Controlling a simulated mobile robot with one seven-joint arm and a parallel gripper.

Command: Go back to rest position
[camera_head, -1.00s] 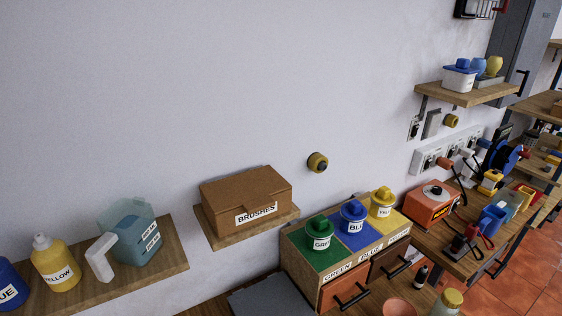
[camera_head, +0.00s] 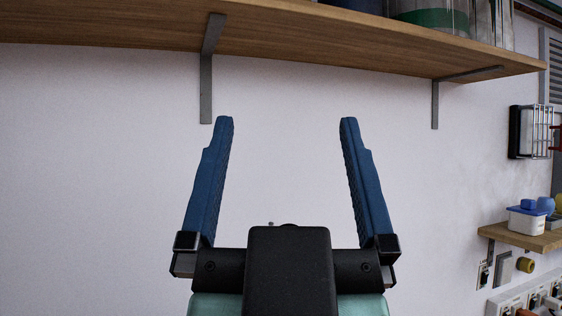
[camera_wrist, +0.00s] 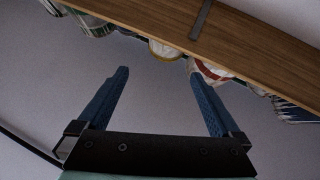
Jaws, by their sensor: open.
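My gripper (camera_head: 287,122) is in the middle of the head view, with its two blue fingers spread wide and pointing up. It is open and nothing sits between the fingers. It also shows in the wrist view (camera_wrist: 158,78), again empty. Behind the fingers is the pale bare wall (camera_head: 285,165). The fingertips appear below the wooden wall shelf (camera_head: 330,35) in the head view; I cannot tell how far apart they are in depth.
The shelf has metal brackets (camera_head: 206,85) and holds containers, partly cut off. At right are a wire rack (camera_head: 535,132) and a small shelf (camera_head: 530,237) with a blue-lidded white tub (camera_head: 526,220). Several items overhang the shelf's edge line in the wrist view (camera_wrist: 215,75).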

